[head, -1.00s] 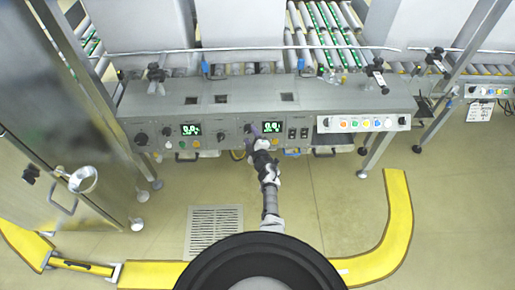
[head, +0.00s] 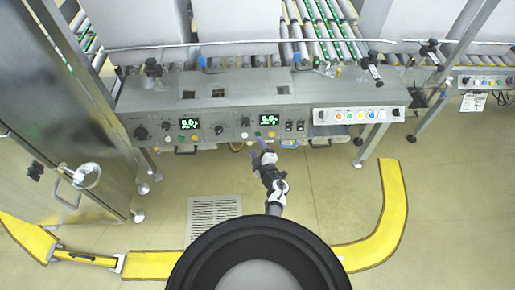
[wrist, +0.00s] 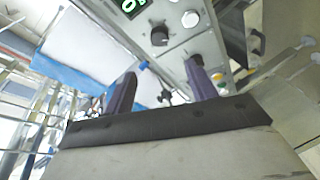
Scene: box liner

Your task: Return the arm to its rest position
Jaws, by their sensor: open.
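My gripper (head: 260,150) is in the head view, just in front of the lower edge of the control panel (head: 220,128), with my arm drawn in behind it. In the wrist view its two purple fingers (wrist: 160,88) stand wide apart with nothing between them. A dark knob and a green lit display on the panel show beyond the fingers in the wrist view. Whether the fingertips touch the panel cannot be told, but they appear apart from it.
A strip of coloured buttons (head: 358,115) is on the panel's right. A steel cabinet (head: 60,130) with a handle stands at left. Yellow floor barriers (head: 395,215) curve at right and left. A floor grate (head: 213,218) lies in the clear floor between.

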